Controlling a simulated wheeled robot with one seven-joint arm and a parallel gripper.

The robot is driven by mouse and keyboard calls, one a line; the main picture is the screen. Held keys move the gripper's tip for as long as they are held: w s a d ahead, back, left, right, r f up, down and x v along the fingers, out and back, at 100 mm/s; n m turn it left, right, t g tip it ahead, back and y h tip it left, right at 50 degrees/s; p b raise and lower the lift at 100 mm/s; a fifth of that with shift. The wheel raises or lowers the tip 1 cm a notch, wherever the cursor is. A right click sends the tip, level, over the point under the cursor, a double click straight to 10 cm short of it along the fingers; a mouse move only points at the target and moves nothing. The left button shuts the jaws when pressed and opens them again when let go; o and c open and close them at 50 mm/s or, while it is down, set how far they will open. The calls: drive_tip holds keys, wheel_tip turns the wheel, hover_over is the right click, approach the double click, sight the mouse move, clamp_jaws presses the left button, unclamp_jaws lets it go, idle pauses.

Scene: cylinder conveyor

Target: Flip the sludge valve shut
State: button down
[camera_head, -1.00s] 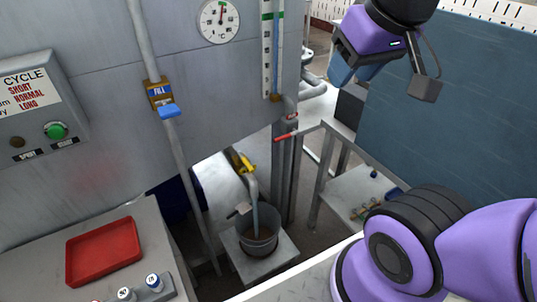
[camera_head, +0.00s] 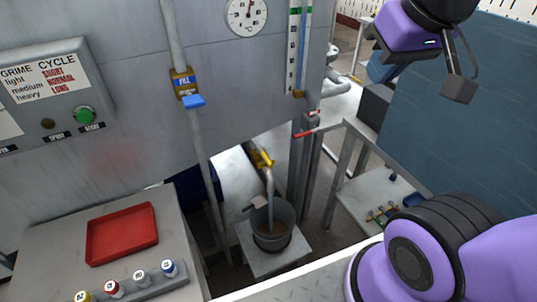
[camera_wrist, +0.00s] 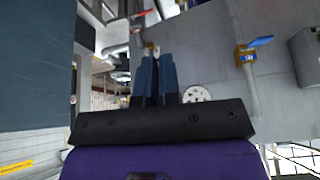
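A yellow-handled valve (camera_head: 262,158) sits on the drain pipe low under the grey machine, above a grey bucket (camera_head: 272,240); I take it for the sludge valve, though no label is readable. The bucket holds brown liquid below the pipe's end. A red-handled valve (camera_head: 306,132) is to the upper right, on another pipe. My gripper (camera_head: 384,68) is raised at the upper right, well away from the valves. In the wrist view its two blue fingers (camera_wrist: 157,78) are close together with nothing visible between them.
The blue-handled FILL valve (camera_head: 188,92) is on the machine's front pipe. A bench with a red tray (camera_head: 122,233) and several knobs is at lower left. A metal-framed stand (camera_head: 372,192) is right of the bucket. A blue-grey panel (camera_head: 470,115) stands behind my arm.

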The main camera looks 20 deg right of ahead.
sight(265, 157)
drive_tip(key=w+d+f+m+g+y, duration=0.15)
drive_tip(key=w+f+m, duration=0.35)
drive_tip(key=w, duration=0.6)
drive_tip(key=w+f+m+g+y, duration=0.3)
drive_tip(key=w+f, duration=0.3)
drive_tip(key=w, duration=0.4)
drive_tip(key=w+d+f+m+y, duration=0.1)
drive_tip(key=w+f+m, duration=0.2)
drive_tip(key=f, duration=0.4)
drive_tip(key=w+d+f+m+g+y, duration=0.1)
drive_tip(key=w+d+f+m, duration=0.1)
drive_tip(key=f, duration=0.6)
drive_tip(key=w+d+f+m+y, duration=0.1)
drive_tip(key=w+d+f+m, duration=0.1)
drive_tip(key=w+f, duration=0.4)
wheel_tip(265, 157, down, 2)
drive_tip(key=shift+f+m, duration=0.1)
drive_tip(key=shift+m, duration=0.8)
drive_tip(key=a+r+x, duration=0.1)
drive_tip(key=a+x, duration=0.1)
drive_tip(key=x, duration=1.1)
drive_tip(key=shift+s+r, duration=0.25)
drive_tip(key=shift+r, duration=0.15)
